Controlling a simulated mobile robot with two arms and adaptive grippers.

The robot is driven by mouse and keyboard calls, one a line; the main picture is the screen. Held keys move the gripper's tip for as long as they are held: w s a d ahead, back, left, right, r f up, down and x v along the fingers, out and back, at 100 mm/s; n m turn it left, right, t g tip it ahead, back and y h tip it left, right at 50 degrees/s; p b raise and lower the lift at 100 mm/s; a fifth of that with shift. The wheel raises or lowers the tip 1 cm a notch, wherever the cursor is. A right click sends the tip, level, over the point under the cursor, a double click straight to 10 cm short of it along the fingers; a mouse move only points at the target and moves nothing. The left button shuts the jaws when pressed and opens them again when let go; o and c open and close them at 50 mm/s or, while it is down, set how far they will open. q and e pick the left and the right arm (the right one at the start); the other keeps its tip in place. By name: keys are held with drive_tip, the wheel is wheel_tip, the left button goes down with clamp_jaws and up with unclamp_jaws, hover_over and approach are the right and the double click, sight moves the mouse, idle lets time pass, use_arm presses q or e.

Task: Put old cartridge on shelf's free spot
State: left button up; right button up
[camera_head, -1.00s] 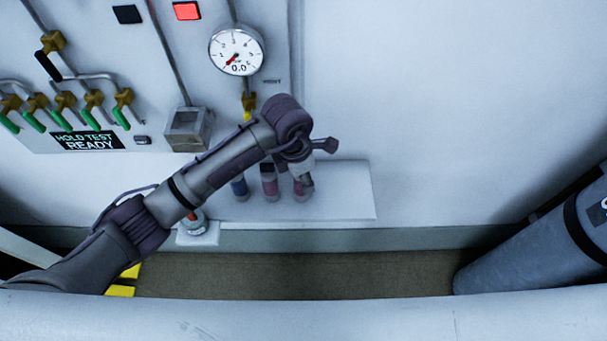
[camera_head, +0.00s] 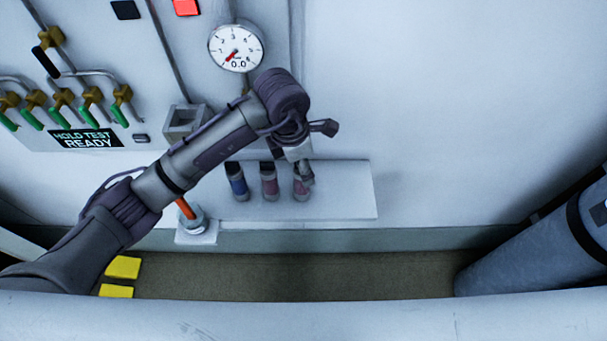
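A white shelf (camera_head: 345,192) juts from the wall and bears three small upright cartridges. The left one is blue (camera_head: 238,184), the middle one is reddish pink (camera_head: 269,184), and the right one is a duller mauve (camera_head: 301,188). Which of them is the old cartridge I cannot tell. My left gripper (camera_head: 304,172) is at the top of the mauve cartridge, with a finger beside it. My wrist hides most of the gripper, so its opening and grip do not show. The shelf right of the mauve cartridge is bare. My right gripper is out of view.
An orange rod (camera_head: 186,208) stands in a round grey holder on a white bracket (camera_head: 197,238). A grey box (camera_head: 186,121), a gauge (camera_head: 236,48) and green-handled valves (camera_head: 88,117) are on the wall.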

use_arm(q)
drive_tip(key=r, duration=0.4)
drive_tip(key=a+r+b, duration=0.1)
drive_tip(key=r, duration=0.2)
drive_tip(key=shift+s+r, duration=0.1)
drive_tip(key=shift+s, duration=0.15)
idle(0.9)
